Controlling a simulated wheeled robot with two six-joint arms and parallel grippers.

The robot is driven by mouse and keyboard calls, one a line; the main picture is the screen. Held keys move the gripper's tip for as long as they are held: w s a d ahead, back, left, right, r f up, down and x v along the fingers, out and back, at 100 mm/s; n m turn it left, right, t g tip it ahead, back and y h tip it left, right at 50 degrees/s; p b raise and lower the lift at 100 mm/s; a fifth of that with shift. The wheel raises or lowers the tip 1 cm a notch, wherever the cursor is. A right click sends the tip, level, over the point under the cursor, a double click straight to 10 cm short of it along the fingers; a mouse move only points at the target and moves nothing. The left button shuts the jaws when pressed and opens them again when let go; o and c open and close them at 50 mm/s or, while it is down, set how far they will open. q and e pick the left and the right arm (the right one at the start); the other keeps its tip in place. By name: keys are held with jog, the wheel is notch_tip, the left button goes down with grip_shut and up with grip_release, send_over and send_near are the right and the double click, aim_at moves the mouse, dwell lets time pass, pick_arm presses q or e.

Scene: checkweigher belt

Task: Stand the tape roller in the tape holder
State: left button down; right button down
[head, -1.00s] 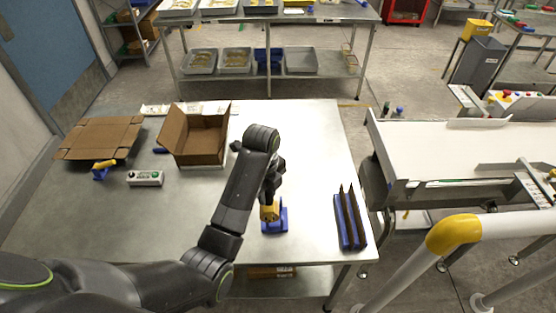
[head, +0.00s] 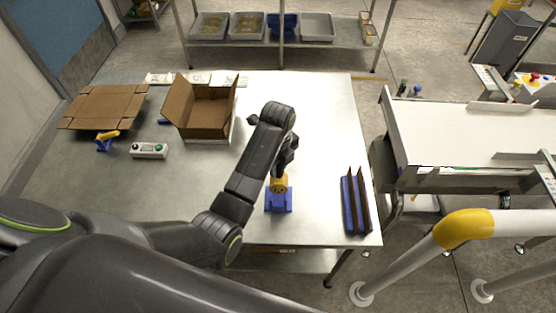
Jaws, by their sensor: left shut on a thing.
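My left gripper (head: 283,165) reaches down over the table and is shut on the yellow tape roller (head: 279,186). The roller's upper part is partly hidden by the dark fingers. The blue tape holder (head: 279,203) stands on the table directly below the roller. In this view the roller's lower end meets or overlaps the top of the holder; I cannot tell whether it is seated in it. My right gripper is not in view.
An open cardboard box (head: 207,112) and a flattened carton (head: 103,106) lie at the back left. A yellow-and-blue tool (head: 106,140) and a button box (head: 149,150) are near them. Blue-and-brown upright strips (head: 356,203) stand at the right edge, beside the white belt (head: 470,130).

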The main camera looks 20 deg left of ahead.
aim_at(278, 175)
pick_arm(q)
jog(key=shift+f, duration=0.4)
jog(key=shift+s+f, duration=0.1)
jog(key=shift+f, duration=0.6)
notch_tip(278, 175, down, 2)
jog(key=shift+f+b, duration=0.1)
jog(key=shift+b, duration=0.6)
jog(key=shift+f+b, duration=0.6)
jog(key=shift+f, duration=0.75)
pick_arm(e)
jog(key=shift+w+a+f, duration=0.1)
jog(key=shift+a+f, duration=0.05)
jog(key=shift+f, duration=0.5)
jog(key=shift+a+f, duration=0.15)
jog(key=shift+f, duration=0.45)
pick_arm(q)
jog(key=c, duration=1.1)
grip_release()
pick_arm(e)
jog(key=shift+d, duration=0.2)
pick_arm(q)
jog(key=shift+o, duration=0.2)
